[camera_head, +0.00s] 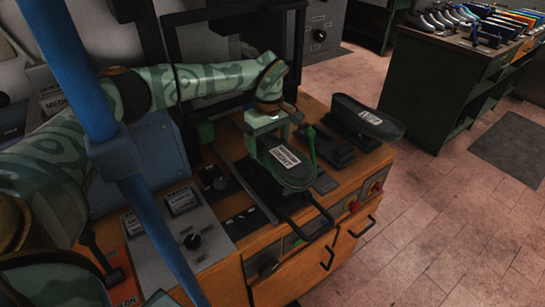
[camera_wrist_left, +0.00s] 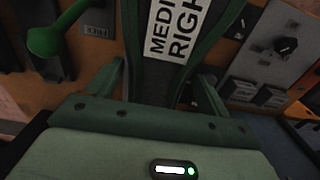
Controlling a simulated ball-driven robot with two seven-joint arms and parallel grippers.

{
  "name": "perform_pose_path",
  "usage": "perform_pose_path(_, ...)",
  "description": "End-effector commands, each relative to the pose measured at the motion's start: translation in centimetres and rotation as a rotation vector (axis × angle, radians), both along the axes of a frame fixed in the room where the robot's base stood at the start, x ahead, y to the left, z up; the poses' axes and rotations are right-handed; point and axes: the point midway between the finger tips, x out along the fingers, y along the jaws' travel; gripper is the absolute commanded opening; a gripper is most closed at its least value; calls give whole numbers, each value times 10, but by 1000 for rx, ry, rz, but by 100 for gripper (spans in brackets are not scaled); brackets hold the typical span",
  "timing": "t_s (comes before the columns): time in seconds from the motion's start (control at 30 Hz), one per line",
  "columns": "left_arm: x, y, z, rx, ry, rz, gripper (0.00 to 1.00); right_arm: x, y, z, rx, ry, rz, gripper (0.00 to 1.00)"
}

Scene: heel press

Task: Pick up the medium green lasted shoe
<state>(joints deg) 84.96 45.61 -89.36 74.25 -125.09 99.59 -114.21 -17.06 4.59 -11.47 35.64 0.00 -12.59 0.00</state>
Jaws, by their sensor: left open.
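The medium green lasted shoe (camera_head: 290,178) has a dark top and a white label. It sits sole-up or flat on a dark support on the wooden bench; which way up is unclear. In the left wrist view the shoe (camera_wrist_left: 160,75) shows a label reading "MEDI… RIGHT". My left gripper (camera_head: 270,125) is over the shoe's far end, pointing down. In the wrist view its open fingers (camera_wrist_left: 160,85) stand on either side of the shoe; contact cannot be told. My right gripper does not show.
A black shoe-shaped piece (camera_head: 367,118) stands to the right on the bench. A grey control panel (camera_head: 190,228) is to the left. A green counter (camera_head: 440,85) with several shoes stands behind; open floor is at right.

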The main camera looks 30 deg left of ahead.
Motion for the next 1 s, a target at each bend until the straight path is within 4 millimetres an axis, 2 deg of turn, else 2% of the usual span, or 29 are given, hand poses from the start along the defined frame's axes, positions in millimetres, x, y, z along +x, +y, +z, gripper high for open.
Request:
perform_pose_path(0.07,0,0,-12,0,1,0,80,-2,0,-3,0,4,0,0)
perform_pose_path(0.27,0,0,-12,0,-2,0,80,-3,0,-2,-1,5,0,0)
perform_pose_path(0.3,0,0,-12,0,-2,0,74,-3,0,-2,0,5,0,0)
perform_pose_path(0.5,0,0,-12,0,-2,0,22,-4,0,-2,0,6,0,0)
perform_pose_path(0.83,1,0,-7,-1,-4,0,23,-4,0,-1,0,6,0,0)
perform_pose_path(1.0,1,0,10,-1,-6,0,23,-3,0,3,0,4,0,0)
